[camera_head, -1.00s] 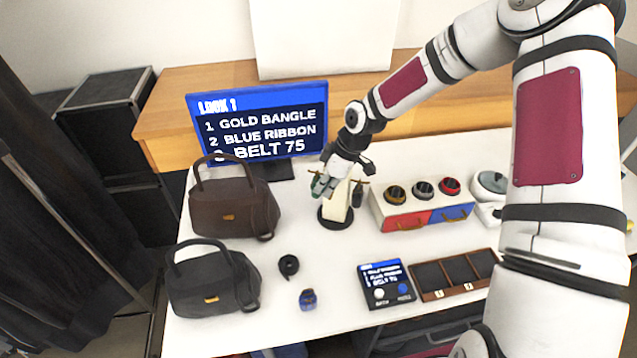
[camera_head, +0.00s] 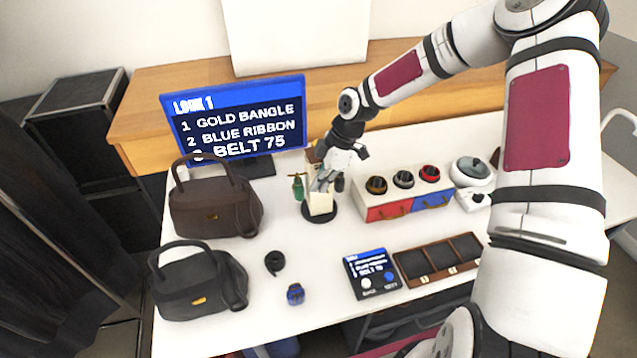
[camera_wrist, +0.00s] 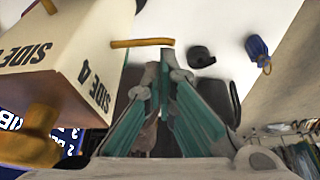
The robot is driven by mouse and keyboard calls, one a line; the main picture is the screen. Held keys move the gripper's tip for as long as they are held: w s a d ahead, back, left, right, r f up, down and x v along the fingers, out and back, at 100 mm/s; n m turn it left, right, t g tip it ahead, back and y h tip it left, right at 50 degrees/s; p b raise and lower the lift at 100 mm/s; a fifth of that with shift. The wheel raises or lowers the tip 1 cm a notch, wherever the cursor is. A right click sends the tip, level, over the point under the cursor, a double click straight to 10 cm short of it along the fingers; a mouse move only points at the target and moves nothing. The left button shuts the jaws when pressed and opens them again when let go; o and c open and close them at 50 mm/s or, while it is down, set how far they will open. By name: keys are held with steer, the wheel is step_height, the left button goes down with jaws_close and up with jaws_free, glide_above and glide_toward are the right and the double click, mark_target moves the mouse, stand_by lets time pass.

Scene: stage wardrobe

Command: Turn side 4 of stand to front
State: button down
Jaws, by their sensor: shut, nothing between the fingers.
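The cream stand (camera_head: 320,203) is upright on a round black base, in front of the screen. A green bottle-like item (camera_head: 298,187) hangs at its left, and a darker item is partly hidden behind my gripper. In the wrist view the stand (camera_wrist: 85,50) fills the upper left, with "SIDE 4" lettering on the face nearest my fingers and "SIDE" with an unclear number on another face. A wooden peg (camera_wrist: 143,43) juts from it toward my fingers. My gripper (camera_head: 322,184) is shut and empty, close beside the stand; in the wrist view its teal fingers (camera_wrist: 166,75) are together. Contact cannot be told.
Two handbags (camera_head: 215,200) (camera_head: 198,284) stand at left. A black coil (camera_head: 274,262) and a blue item (camera_head: 295,294) lie in front. A drawer box (camera_head: 405,200), a button panel (camera_head: 371,273) and a compartment tray (camera_head: 440,260) are at right. Open tabletop lies before the stand.

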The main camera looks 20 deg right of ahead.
stand_by(0.3)
step_height(320, 180, up, 10)
steer(key=s+d+r+m+t+h, duration=0.1)
steer(key=s+r+m+t+h, duration=0.1)
steer(key=s+r+m, duration=0.6)
steer(key=s+d+r+m+t+h, duration=0.1)
steer(key=s+r+m+t+h, duration=0.1)
steer(key=s+r+m, duration=0.6)
steer(key=s+r, duration=0.2)
steer(key=s, duration=0.4)
steer(key=s+r+t, duration=0.1)
steer(key=s+r, duration=0.2)
steer(key=s, duration=0.4)
steer(key=shift+d+r+m+b, duration=0.2)
steer(key=shift+r+m+b, duration=0.05)
steer(key=shift+m+b, duration=0.15)
